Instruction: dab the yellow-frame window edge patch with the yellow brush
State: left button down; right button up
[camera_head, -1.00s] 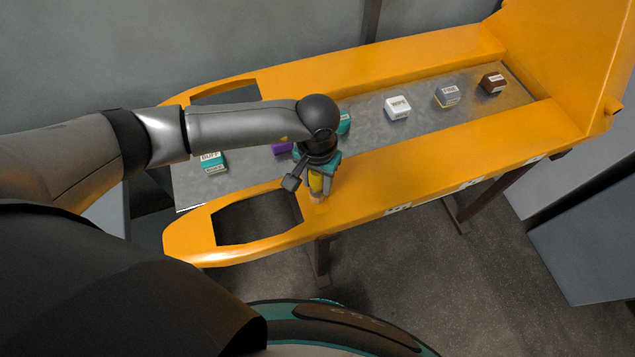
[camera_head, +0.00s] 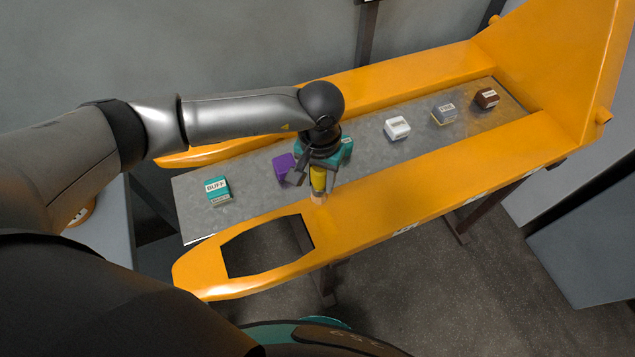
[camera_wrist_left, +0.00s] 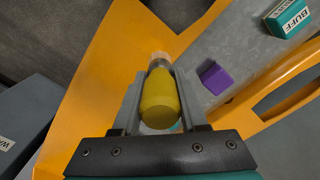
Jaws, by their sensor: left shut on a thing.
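My left gripper (camera_head: 318,180) is shut on the yellow brush (camera_head: 318,179), which points bristles-down. In the left wrist view the brush's rounded yellow handle (camera_wrist_left: 160,100) sits between the fingers, its pale bristles (camera_wrist_left: 159,60) at the far end. The bristles are over the near beam of the yellow frame (camera_head: 420,190), just beyond the right end of the window cutout (camera_head: 268,247). I cannot tell whether they touch the surface. No distinct patch can be made out at the window edge. My right gripper is not in view.
On the grey plate (camera_head: 365,150) between the beams stand a teal BUFF block (camera_head: 217,190), a purple block (camera_head: 284,167), a white block (camera_head: 397,128), a grey block (camera_head: 444,113) and a brown block (camera_head: 486,98).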

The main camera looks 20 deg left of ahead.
pick_arm(q)
jog(key=shift+r+p, duration=0.45)
jog(key=shift+r, duration=0.75)
